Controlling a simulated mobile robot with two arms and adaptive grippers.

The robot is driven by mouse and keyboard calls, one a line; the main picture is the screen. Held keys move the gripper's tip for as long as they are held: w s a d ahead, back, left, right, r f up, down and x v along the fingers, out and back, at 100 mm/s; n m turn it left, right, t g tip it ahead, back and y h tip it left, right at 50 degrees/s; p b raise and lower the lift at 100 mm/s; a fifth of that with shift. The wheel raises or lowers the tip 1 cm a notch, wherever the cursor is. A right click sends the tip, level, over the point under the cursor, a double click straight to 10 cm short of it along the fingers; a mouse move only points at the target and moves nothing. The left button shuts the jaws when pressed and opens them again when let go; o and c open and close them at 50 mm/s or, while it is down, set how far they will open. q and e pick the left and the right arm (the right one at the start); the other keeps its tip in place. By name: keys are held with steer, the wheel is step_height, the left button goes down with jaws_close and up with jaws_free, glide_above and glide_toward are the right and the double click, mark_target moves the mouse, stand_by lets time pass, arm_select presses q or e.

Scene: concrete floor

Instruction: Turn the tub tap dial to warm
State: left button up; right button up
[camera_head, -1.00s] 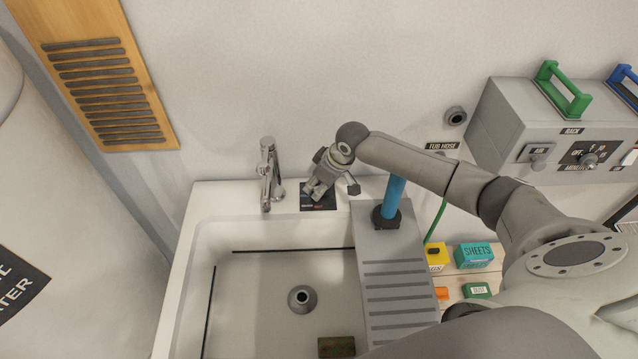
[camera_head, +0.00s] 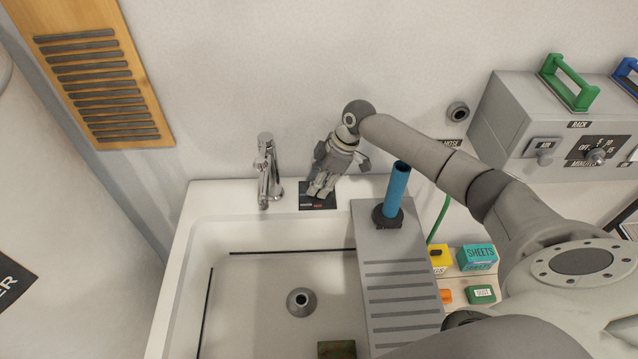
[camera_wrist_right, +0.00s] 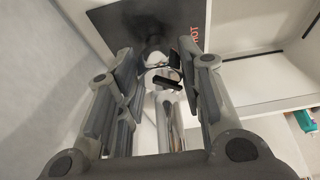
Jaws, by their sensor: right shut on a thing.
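The tub tap dial (camera_wrist_right: 162,76) is a small chrome knob with a black mark, standing over a black plate (camera_head: 309,201) on the white tub's back ledge. Red "HOT" lettering shows on the plate in the wrist view. My right gripper (camera_head: 318,191) reaches down over the plate, and its fingers hide the dial in the head view. In the wrist view my right gripper (camera_wrist_right: 168,80) has its fingers on either side of the dial, shut on it. The dial's exact setting cannot be read. My left gripper is not in view.
A chrome tap (camera_head: 267,172) stands left of the plate. A blue handle (camera_head: 397,188) rises from a grey ribbed board (camera_head: 400,300) to the right. The white tub (camera_head: 190,250) has a drain fitting (camera_head: 301,302). A grey control box (camera_head: 545,125) is at the right.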

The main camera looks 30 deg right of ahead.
stand_by(0.4)
steer(key=o, duration=1)
steer(key=shift+r, duration=0.1)
steer(key=v, duration=1.2)
